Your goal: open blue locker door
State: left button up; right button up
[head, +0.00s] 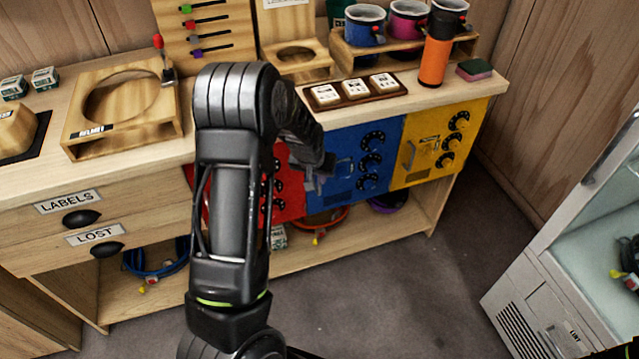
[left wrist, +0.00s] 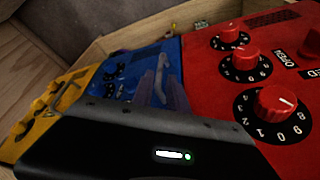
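The blue locker door (head: 372,142) is closed, flush between the red locker door (head: 285,193) and the yellow one. It has several black dials and a vertical metal handle (head: 346,168) on its left side. My left gripper (head: 320,178) is in front of its left part, just left of the handle. In the left wrist view the blue door (left wrist: 128,75) lies ahead, and the fingers (left wrist: 161,94) appear apart, with the handle (left wrist: 161,72) beyond and between them. Contact with the handle cannot be made out.
The yellow locker door (head: 430,145) is to the right. The counter above holds a label tray (head: 355,90), an orange bottle (head: 437,50) and mugs (head: 365,27). Coiled gear lies on the shelf below. A glass-fronted cabinet (head: 560,245) stands at right; the floor between is clear.

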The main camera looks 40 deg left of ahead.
aim_at(319, 182)
pick_arm(q)
jog(key=x, duration=0.6)
jog(key=shift+c, duration=0.3)
grip_shut()
dwell(1.0)
